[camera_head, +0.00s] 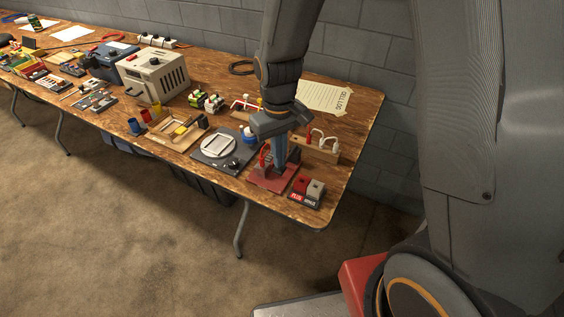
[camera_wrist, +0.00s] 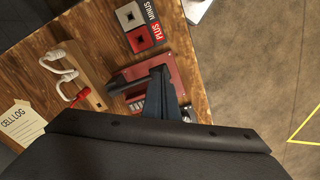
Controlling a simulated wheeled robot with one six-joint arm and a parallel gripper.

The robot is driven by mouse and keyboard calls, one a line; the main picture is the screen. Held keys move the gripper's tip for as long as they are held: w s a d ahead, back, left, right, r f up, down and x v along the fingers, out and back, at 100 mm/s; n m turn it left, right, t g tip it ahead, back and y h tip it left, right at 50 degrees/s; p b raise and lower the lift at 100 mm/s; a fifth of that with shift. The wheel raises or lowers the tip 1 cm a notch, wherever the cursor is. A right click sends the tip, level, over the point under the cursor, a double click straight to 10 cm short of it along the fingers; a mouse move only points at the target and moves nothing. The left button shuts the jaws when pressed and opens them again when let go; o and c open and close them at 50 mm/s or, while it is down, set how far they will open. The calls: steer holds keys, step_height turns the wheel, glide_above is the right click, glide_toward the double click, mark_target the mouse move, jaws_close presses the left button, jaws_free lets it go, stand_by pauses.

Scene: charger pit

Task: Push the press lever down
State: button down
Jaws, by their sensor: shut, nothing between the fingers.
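The press (camera_head: 272,178) has a red base plate and stands near the right end of the table. Its red plate (camera_wrist: 178,72) and a dark bar that looks like the lever (camera_wrist: 128,82) show in the wrist view. My gripper (camera_head: 280,166) is shut and empty, pointing down over the press. In the wrist view its dark fingers (camera_wrist: 161,72) overlap the plate and the near end of the bar. I cannot tell whether the fingertips touch the lever. My gripper hides much of the press in the head view.
Plus and minus blocks (camera_head: 308,190) stand just right of the press. A wooden rack with white hooks (camera_head: 318,152) is behind it. A grey plate with a round dial (camera_head: 222,150) lies to the left. A log sheet (camera_head: 324,97) lies at the back.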

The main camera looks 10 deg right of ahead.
steer(key=shift+f, duration=0.15)
steer(key=shift+f+b, duration=0.5)
steer(key=shift+f, duration=1.65)
steer(key=shift+r, duration=0.15)
steer(key=shift+r+p, duration=3)
steer(key=shift+r, duration=0.7)
steer(key=s+d+r+m+t, duration=0.1)
steer(key=s+d+r+m, duration=0.3)
steer(key=s+d+r, duration=0.6)
steer(key=shift+s+d, duration=0.2)
steer(key=shift+s, duration=0.05)
